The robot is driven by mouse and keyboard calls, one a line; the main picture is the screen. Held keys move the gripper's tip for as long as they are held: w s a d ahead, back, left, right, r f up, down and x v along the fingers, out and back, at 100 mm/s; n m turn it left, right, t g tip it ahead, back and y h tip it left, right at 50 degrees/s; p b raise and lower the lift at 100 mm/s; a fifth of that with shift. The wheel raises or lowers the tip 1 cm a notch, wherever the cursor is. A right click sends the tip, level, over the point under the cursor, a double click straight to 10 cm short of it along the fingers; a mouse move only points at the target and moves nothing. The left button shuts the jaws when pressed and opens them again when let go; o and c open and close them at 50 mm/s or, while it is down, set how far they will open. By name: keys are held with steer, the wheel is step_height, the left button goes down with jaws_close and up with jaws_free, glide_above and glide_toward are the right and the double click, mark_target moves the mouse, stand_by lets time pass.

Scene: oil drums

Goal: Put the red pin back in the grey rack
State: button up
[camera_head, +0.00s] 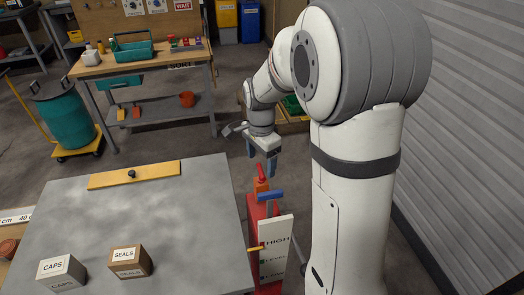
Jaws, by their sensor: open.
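My gripper (261,158) hangs over the gap right of the grey table, its blue fingers apart and pointing down, with nothing seen between them. Just below the fingertips a small upright red piece (261,172) stands on an orange block (261,186). It may be the red pin, but it is too small to be sure. It looks close to the right finger; I cannot tell whether they touch. I cannot make out a grey rack in this view; my arm hides part of the right side.
A blue T-shaped handle (269,196) and a white level board (275,249) stand by a red stand (256,217). The grey table (150,225) holds CAPS (61,271) and SEALS (130,261) boxes and a yellow bar (134,175). A workbench (140,64) stands behind.

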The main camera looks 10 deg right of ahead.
mark_target(261, 170)
step_height(261, 170, down, 8)
steer(key=shift+r+p, duration=0.25)
steer(key=shift+p, duration=0.05)
steer(key=shift+c, duration=0.3)
steer(key=shift+r, duration=0.1)
steer(key=c, duration=0.9)
